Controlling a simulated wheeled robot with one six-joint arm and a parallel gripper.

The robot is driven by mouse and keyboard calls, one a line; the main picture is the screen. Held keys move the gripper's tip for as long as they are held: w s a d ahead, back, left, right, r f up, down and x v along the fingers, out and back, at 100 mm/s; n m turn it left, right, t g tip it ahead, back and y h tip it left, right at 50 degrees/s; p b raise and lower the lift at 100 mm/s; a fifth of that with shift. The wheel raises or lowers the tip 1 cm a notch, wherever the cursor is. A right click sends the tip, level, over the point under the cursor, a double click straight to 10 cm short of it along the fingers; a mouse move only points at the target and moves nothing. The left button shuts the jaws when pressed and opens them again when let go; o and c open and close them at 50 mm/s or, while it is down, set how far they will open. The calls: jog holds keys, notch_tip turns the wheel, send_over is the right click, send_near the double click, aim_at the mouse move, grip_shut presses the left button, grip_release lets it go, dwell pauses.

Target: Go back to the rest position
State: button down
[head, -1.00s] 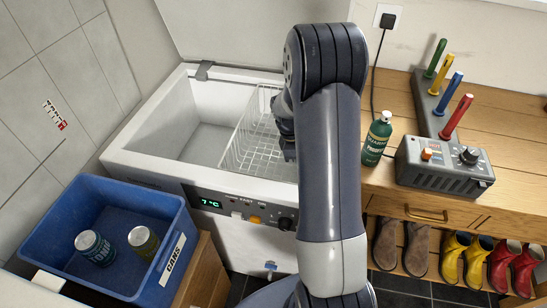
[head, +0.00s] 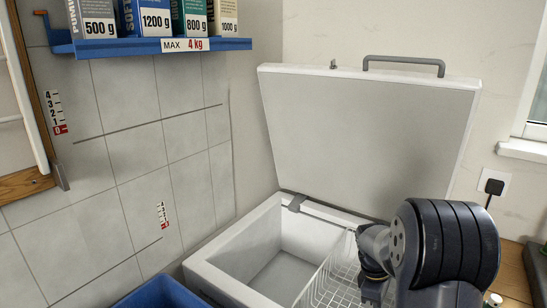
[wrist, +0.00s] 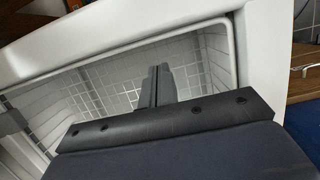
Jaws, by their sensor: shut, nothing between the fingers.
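My gripper (head: 374,292) hangs over the wire basket (head: 335,283) in the open chest freezer (head: 240,238) in the head view. In the wrist view my gripper's fingers (wrist: 158,84) are together, with nothing between them. Below them the freezer's inside and a white wire grid show. My arm covers the right part of the freezer in the head view.
The freezer lid (head: 365,145) stands open behind my arm. A blue shelf (head: 150,46) with several boxes hangs on the tiled wall at upper left. A blue crate (head: 160,293) is at the bottom edge. A window (head: 535,110) is at right.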

jog(key=x, duration=0.8)
jog(key=shift+d+f, duration=0.25)
jog(key=shift+f, duration=0.1)
jog(key=shift+s, duration=0.15)
jog(key=shift+a, duration=0.1)
